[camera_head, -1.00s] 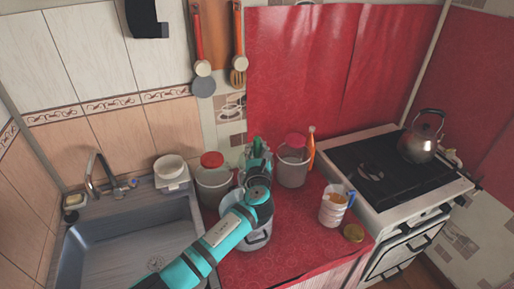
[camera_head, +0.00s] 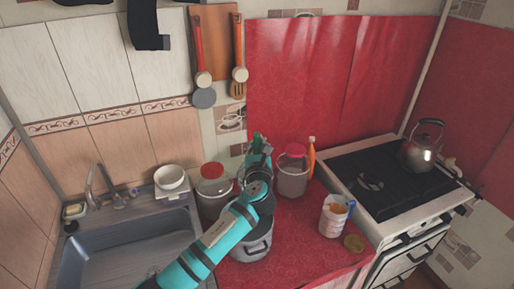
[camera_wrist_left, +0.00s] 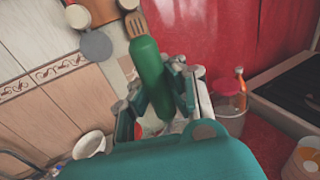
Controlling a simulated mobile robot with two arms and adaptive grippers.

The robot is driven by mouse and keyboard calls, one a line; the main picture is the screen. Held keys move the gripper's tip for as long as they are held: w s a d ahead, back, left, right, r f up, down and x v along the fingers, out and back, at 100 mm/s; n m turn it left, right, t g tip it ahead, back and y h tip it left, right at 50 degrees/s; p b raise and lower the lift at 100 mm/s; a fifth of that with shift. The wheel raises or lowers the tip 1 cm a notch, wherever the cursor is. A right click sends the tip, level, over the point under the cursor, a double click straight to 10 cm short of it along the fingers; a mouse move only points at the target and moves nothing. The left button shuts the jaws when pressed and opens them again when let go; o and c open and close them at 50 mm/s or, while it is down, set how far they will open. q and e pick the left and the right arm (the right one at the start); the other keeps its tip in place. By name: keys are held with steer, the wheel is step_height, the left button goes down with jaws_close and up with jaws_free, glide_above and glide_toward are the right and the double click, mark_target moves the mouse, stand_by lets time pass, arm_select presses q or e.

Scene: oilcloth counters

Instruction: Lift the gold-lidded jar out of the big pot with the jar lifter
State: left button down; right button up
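My left gripper (camera_head: 258,152) is above the grey big pot (camera_head: 262,246) on the red counter. In the left wrist view its fingers (camera_wrist_left: 163,97) close around a green handle (camera_wrist_left: 148,62), which I take to be the jar lifter; its tip also shows in the head view (camera_head: 256,142). The lower part of the lifter is hidden behind the gripper and arm. My left arm covers much of the pot's opening. I cannot make out the gold-lidded jar, or whether the lifter is around it. My right gripper is not in view.
Two red-lidded containers (camera_head: 212,189) (camera_head: 293,176) and an orange bottle (camera_head: 311,158) stand behind the pot. A white measuring jug (camera_head: 333,218) and a flat gold disc (camera_head: 353,243) are at right, beside the stove (camera_head: 385,178). The sink (camera_head: 135,262) is at left.

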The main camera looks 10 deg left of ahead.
arm_select(q)
steer(key=shift+d+r, duration=0.1)
steer(key=shift+d, duration=0.05)
steer(key=s+d+b, duration=0.1)
steer(key=s+d, duration=0.1)
steer(key=d, duration=1.3)
steer(key=shift+s+d, duration=0.2)
steer(key=shift+d, duration=0.1)
stand_by(1.2)
stand_by(0.5)
stand_by(0.4)
